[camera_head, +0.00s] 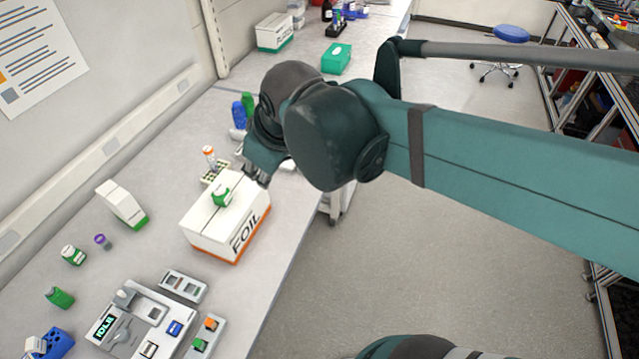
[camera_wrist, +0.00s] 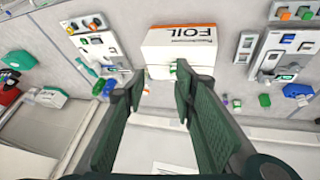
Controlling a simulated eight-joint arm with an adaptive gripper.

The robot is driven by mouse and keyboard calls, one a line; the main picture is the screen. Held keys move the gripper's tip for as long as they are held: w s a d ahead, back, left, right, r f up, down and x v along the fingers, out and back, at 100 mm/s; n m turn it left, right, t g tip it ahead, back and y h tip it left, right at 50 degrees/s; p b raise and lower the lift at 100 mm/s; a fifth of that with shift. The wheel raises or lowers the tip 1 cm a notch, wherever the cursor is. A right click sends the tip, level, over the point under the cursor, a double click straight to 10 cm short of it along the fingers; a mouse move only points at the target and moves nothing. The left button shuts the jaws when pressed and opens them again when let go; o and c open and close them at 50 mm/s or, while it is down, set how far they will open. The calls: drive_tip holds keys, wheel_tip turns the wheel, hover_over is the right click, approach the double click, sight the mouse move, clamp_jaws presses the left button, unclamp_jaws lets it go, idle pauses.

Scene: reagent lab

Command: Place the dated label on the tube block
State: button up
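A small pale block with dark holes (camera_head: 215,172), which looks like the tube block, sits on the bench behind the foil box. An orange-capped tube (camera_head: 209,155) stands at it. My gripper (camera_head: 257,176) is just right of the block, near the back right corner of the foil box, and partly hidden by my arm. In the wrist view my gripper's two fingers (camera_wrist: 158,78) are apart, with nothing held between them. I cannot make out a dated label in either view.
The white and orange foil box (camera_head: 228,232) carries a green and white bottle (camera_head: 221,195). A grey device with a display (camera_head: 140,318) and small trays (camera_head: 184,286) stand in front. Blue and green bottles (camera_head: 239,115) are behind. The bench edge drops off right of the box.

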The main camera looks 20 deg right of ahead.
drive_tip(key=s+d+f+m+t+h, duration=0.1)
drive_tip(key=s+d+f+m, duration=0.2)
drive_tip(key=s+d+m, duration=0.4)
drive_tip(key=d, duration=0.2)
drive_tip(key=shift+d+f, duration=0.2)
drive_tip(key=shift+d, duration=0.2)
drive_tip(key=shift+s+f, duration=0.1)
drive_tip(key=shift+f, duration=0.05)
wheel_tip(320, 180, down, 9)
drive_tip(key=b, duration=0.9)
drive_tip(key=shift+f+b, duration=0.2)
drive_tip(key=shift+b, duration=0.2)
